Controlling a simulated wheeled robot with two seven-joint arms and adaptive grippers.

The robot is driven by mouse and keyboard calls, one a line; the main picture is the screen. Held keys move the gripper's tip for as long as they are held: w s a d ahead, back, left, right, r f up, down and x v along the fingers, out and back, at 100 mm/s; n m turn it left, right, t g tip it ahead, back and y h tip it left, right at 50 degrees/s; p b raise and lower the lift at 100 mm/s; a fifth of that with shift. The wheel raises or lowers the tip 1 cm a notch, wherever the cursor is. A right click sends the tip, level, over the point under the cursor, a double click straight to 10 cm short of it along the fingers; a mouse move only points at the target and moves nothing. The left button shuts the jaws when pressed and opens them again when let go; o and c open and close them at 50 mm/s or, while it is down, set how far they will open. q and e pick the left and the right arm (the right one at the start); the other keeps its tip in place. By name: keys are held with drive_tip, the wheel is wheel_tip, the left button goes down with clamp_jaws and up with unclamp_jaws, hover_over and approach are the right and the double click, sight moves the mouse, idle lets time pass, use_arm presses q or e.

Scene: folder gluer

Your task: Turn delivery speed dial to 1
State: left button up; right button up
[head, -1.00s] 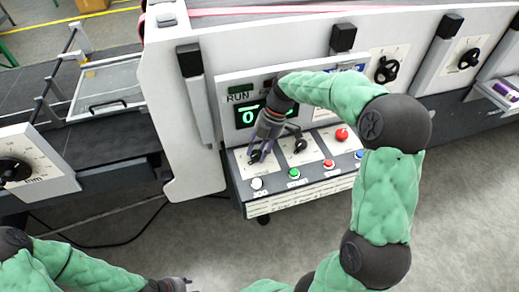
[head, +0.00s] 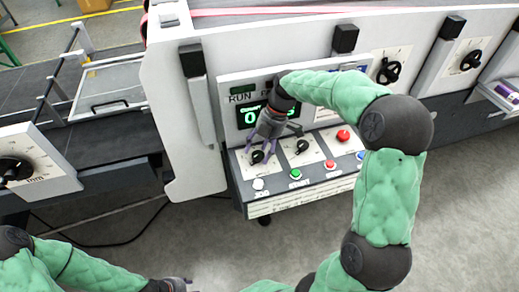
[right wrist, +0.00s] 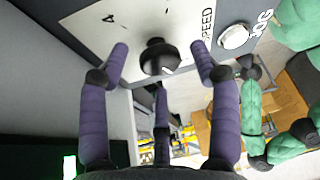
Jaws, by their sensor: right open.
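The speed dial is a black knob (head: 257,157) on a white plate at the left of the control panel, above a white button. In the right wrist view the knob (right wrist: 159,57) sits between the spread fingers, with "SPEED" and a "4" printed near it. My right gripper (head: 264,150) is open over this dial; the purple fingertips stand on either side of the knob and no clear grip shows. The knob's exact pointer setting is too small to read. My left gripper (head: 178,285) is at the bottom edge, partly cut off, far from the panel.
A second black dial (head: 302,147) sits just right of the first. A red knob (head: 343,136), a green button (head: 296,174), a red button (head: 329,164) and a white button (head: 258,184) are close by. A display (head: 252,115) is behind the gripper.

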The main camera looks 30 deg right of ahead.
drive_tip(key=v, duration=1.1)
drive_tip(key=shift+r, duration=0.3)
